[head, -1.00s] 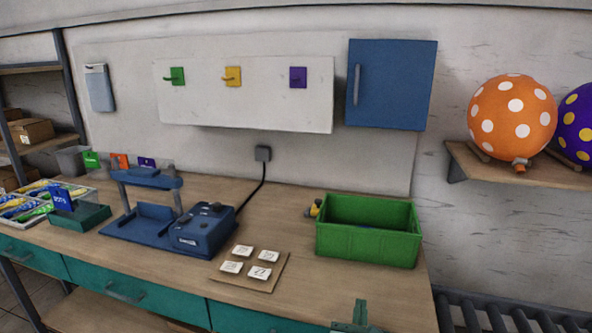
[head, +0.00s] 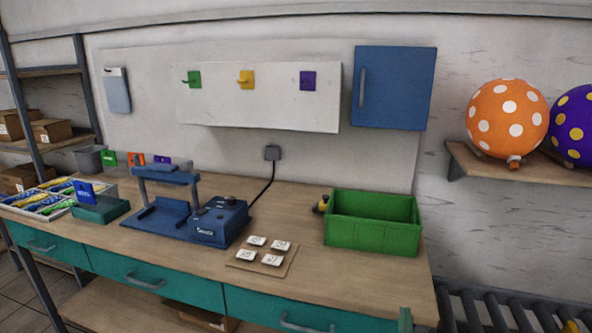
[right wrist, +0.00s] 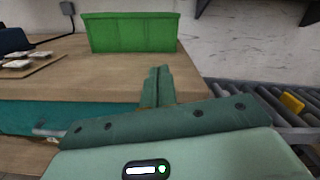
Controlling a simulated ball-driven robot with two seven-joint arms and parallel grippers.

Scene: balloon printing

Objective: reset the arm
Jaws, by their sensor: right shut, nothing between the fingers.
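My right gripper (head: 405,320) shows only as a green fingertip at the bottom edge of the head view, by the table's front right corner. In the right wrist view the right gripper (right wrist: 158,84) has its fingers together and empty, in front of the table edge. It is apart from the green crate (right wrist: 132,33). My left gripper is in neither view.
The wooden table (head: 310,275) holds a blue machine (head: 190,215), a board with white tiles (head: 262,257), the green crate (head: 372,224) and a sorting tray (head: 40,204). A roller conveyor (head: 510,308) lies right. An orange spotted balloon (head: 507,118) sits on a shelf.

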